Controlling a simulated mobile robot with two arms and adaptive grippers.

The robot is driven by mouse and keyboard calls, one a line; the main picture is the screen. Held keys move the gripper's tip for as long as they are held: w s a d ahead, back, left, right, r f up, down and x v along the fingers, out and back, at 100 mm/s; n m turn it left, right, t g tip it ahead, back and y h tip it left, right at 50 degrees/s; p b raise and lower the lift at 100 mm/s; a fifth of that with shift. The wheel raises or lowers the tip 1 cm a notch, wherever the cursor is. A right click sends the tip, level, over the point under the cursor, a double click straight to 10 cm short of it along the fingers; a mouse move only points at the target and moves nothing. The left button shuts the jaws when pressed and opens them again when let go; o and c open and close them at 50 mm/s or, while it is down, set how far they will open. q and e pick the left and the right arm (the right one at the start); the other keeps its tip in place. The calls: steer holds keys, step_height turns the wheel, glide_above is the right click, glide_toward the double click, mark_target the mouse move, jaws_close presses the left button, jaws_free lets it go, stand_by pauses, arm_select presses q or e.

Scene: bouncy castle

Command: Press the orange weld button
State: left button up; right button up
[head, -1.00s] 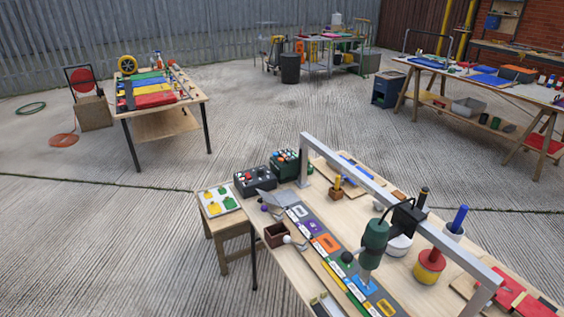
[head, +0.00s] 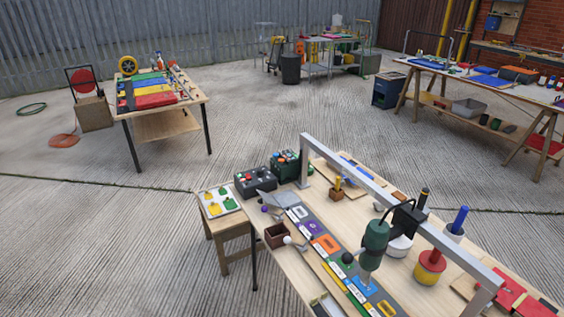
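Neither of my grippers is in view. The buttons are too small for me to tell which one is the orange weld button. A green tool head (head: 375,240) hangs from a grey gantry frame (head: 345,170) over a strip of coloured plates (head: 326,243).
A white tray (head: 218,203) with yellow and green pieces rests on a small stool left of the workbench. A table with coloured strips (head: 155,100) stands further left. Another long bench (head: 480,78) is at the right. The concrete floor between them is mostly clear.

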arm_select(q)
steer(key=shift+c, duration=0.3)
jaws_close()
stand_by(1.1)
